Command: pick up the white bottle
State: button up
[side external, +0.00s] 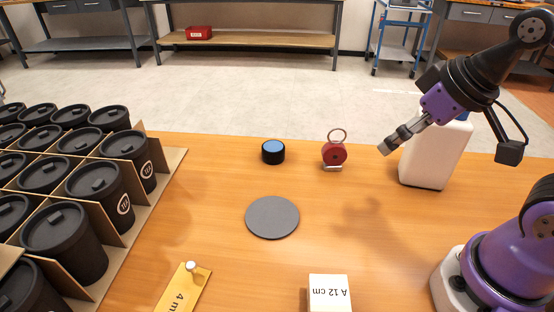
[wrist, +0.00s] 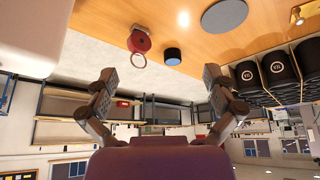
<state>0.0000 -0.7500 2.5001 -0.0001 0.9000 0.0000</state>
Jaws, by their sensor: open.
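The white bottle (side external: 432,158) stands upright on the wooden table at the right in the side view. Its upper part is partly hidden behind my arm, and a bit of blue shows at its top. My gripper (side external: 388,147) is in front of the bottle and to its left, pointing down-left, apart from it as far as I can tell. In the wrist view my gripper (wrist: 160,75) has its fingers wide apart with nothing between them. A pale shape at the left edge there may be the bottle, but I cannot tell.
A red ringed item (side external: 334,153) and a black-and-blue puck (side external: 273,151) stand left of my gripper. A grey disc (side external: 272,217) lies mid-table. A divided box (side external: 150,205) of black cups fills the left. A yellow plate (side external: 180,292) and white block (side external: 329,290) are in front.

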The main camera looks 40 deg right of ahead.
notch_tip(320, 180, up, 5)
jog(key=m+g, duration=0.5)
jog(key=m, duration=2.2)
send_over(434, 145)
jog(key=w+d, duration=0.1)
jog(key=d, duration=0.1)
jog(key=shift+d, duration=0.2)
jog(key=shift+s+d+m+g, duration=0.1)
jog(key=shift+d+m+g, duration=0.25)
jog(key=shift+m, duration=0.35)
notch_tip(434, 145, down, 5)
jog(key=shift+r, duration=0.15)
jog(key=shift+d+f, duration=0.15)
jog(key=shift+f, duration=1.25)
jog(key=shift+d+f, duration=0.1)
jog(key=shift+f, duration=1.25)
jog(key=c, duration=1.2)
